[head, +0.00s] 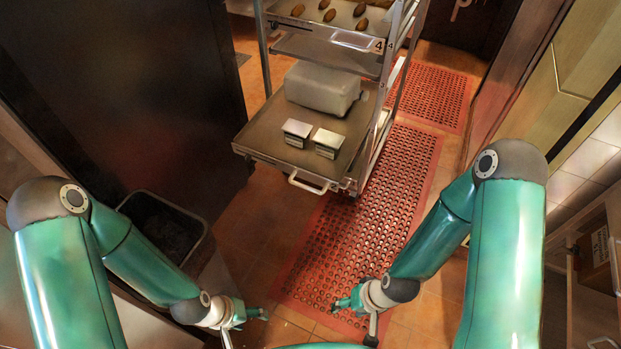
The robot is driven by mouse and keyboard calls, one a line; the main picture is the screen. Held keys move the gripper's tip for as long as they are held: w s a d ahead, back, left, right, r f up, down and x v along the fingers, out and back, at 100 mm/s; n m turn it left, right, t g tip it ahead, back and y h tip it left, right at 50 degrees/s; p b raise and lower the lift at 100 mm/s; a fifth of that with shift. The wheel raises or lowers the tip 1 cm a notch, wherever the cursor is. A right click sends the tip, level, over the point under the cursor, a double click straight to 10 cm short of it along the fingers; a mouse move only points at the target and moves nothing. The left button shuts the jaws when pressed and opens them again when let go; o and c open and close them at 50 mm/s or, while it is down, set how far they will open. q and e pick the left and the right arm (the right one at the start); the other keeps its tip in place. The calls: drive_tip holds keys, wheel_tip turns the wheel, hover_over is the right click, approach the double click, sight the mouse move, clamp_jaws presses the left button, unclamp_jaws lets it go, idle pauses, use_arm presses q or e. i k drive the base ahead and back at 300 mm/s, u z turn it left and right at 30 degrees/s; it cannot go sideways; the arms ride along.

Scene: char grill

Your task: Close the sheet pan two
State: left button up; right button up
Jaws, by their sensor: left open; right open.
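A metal rack (387,90) on the far side of the floor holds several sheet pans. The lowest visible pan (262,135) sticks out of the rack toward me and has a light handle (308,183) on its front edge. I cannot read a number on the lower pan. My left gripper (246,325) and my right gripper (357,321) are open and empty, low in the view, well short of the rack and apart from it.
A grey block-like container (322,88) and two small white-topped boxes (297,128) (328,138) rest on the lower pan. A dark bin (165,228) stands at left by a dark cabinet (130,80). A red perforated mat (360,225) covers the clear floor. Shelving (590,260) is at right.

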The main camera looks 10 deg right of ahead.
sight(263, 137)
drive_tip(key=z, duration=0.1)
drive_tip(key=k, duration=0.95)
drive_tip(key=z, duration=1.2)
drive_tip(key=i, duration=1.65)
drive_tip(key=u, duration=2)
drive_tip(key=i, duration=0.65)
drive_tip(key=u, duration=0.1)
